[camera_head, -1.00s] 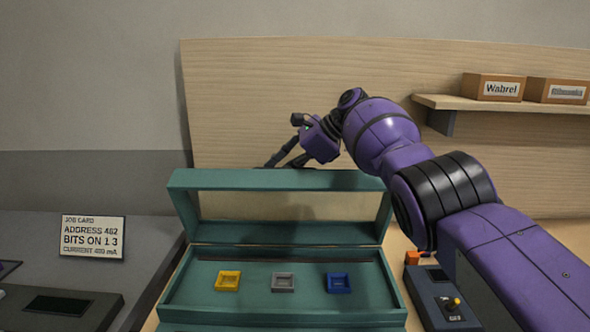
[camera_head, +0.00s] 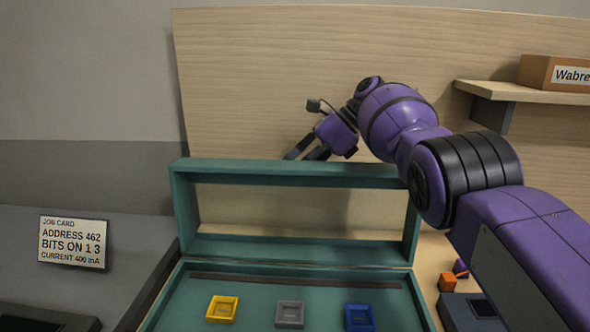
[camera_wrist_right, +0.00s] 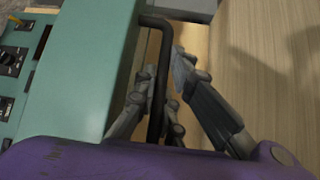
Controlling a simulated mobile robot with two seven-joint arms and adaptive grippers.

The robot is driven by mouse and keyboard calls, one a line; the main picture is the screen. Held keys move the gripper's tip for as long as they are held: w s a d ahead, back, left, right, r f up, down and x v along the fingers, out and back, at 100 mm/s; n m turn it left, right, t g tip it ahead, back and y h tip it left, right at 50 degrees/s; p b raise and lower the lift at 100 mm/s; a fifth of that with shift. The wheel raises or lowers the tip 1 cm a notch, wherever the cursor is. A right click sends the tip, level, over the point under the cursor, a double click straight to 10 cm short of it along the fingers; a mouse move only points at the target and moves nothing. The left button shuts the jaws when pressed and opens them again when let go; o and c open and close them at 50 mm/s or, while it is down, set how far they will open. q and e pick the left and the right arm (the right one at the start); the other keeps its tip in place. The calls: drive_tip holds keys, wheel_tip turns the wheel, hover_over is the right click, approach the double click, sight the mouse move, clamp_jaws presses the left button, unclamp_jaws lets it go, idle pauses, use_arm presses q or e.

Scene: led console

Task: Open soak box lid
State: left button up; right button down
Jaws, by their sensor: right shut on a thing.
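The soak box (camera_head: 262,292) is a teal case in the head view, with its lid (camera_head: 230,248) standing raised at the back. The lid is a teal frame with a wide opening through which the wooden panel shows. My right gripper (camera_head: 303,154) is behind the lid's top rail, near its middle. In the right wrist view, the gripper (camera_wrist_right: 160,85) is shut on a black bar handle (camera_wrist_right: 154,50) fixed to the lid (camera_wrist_right: 85,75). The handle is hidden in the head view. My left gripper is not in view.
Yellow (camera_head: 222,308), grey (camera_head: 289,313) and blue (camera_head: 359,316) square holders sit in the box. A job card (camera_head: 73,241) stands on the grey bench at left. A wall shelf (camera_head: 525,92) with a labelled box is at right. An orange block (camera_head: 447,282) is beside the box.

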drive_tip(key=shift+s, duration=0.1)
drive_tip(key=c, duration=2.1)
unclamp_jaws()
drive_tip(key=shift+r, duration=0.1)
